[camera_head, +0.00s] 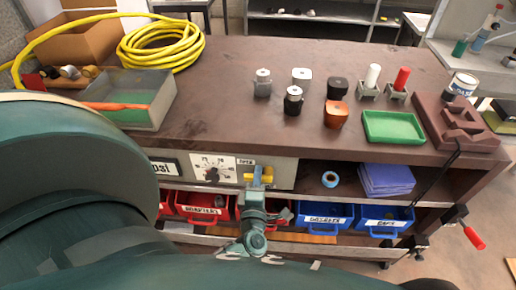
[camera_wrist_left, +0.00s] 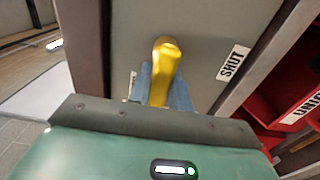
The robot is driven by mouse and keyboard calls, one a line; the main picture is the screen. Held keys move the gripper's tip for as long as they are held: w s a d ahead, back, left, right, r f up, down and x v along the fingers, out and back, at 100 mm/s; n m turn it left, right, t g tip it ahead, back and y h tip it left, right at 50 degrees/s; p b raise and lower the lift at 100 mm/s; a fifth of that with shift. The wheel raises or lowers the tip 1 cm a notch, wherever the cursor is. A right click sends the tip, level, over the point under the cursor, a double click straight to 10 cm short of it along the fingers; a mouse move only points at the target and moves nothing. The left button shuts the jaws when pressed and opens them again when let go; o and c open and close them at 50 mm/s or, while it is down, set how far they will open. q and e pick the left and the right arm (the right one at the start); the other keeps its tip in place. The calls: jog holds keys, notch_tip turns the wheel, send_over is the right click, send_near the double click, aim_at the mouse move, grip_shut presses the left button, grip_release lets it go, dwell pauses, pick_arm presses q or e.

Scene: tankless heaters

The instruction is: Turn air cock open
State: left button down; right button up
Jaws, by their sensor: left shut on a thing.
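The air cock's yellow handle (camera_head: 264,174) is on the grey panel (camera_head: 284,172) at the front of the workbench. It lies roughly sideways in the head view, below the OPEN label (camera_head: 245,161). My left gripper (camera_head: 257,182) is at the handle. In the left wrist view the yellow handle (camera_wrist_left: 164,65) runs down between the blue-grey fingers of my left gripper (camera_wrist_left: 161,88), which is shut on it. The SHUT label (camera_wrist_left: 234,63) is to the right there. The fingers hide part of the handle. My right gripper is not in view.
A pressure gauge plate (camera_head: 205,167) is left of the cock. Red bins (camera_head: 200,206) and blue bins (camera_head: 324,218) stand below the panel. A shelf right of the panel holds a blue tape roll (camera_head: 330,179) and blue cloths (camera_head: 386,180). Parts and a yellow hose (camera_head: 160,45) lie on top.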

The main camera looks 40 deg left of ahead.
pick_arm(q)
jog(key=shift+w+r, duration=0.1)
jog(key=shift+r, duration=0.05)
dwell(0.3)
jog(key=c, duration=1.3)
grip_release()
jog(key=shift+d, duration=0.1)
